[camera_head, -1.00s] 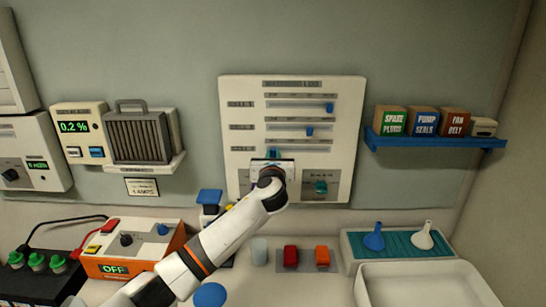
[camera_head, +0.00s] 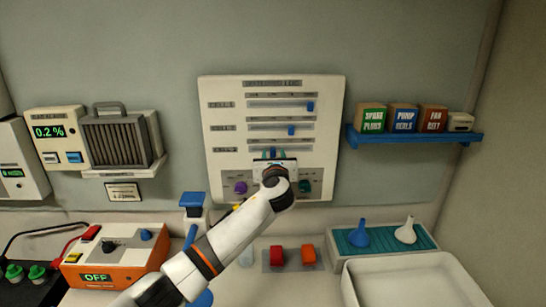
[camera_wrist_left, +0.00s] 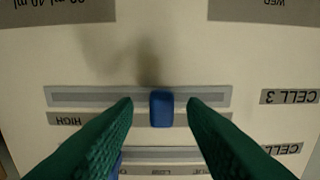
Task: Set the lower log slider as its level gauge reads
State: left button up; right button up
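The white log panel (camera_head: 222,170) on the back wall has three slider rows marked CELL 1, CELL 2 and CELL 3. The lower slider's blue knob (camera_wrist_left: 162,109) sits on the CELL 3 track (camera_wrist_left: 90,97), upside down in the left wrist view, near the track's middle. I cannot make out the level gauge. My right gripper is not in view.
The upper (camera_head: 310,106) and middle (camera_head: 291,130) slider knobs are close above my gripper. A purple knob (camera_head: 240,187) and a green knob (camera_head: 304,186) are below. A blue shelf (camera_head: 415,138) with boxes is right; a 0.2 % meter (camera_head: 60,135) is left.

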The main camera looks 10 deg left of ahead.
pick_arm(q)
jog(key=b+v, duration=0.2)
jog(key=v, duration=1)
jog(key=shift+b, duration=0.35)
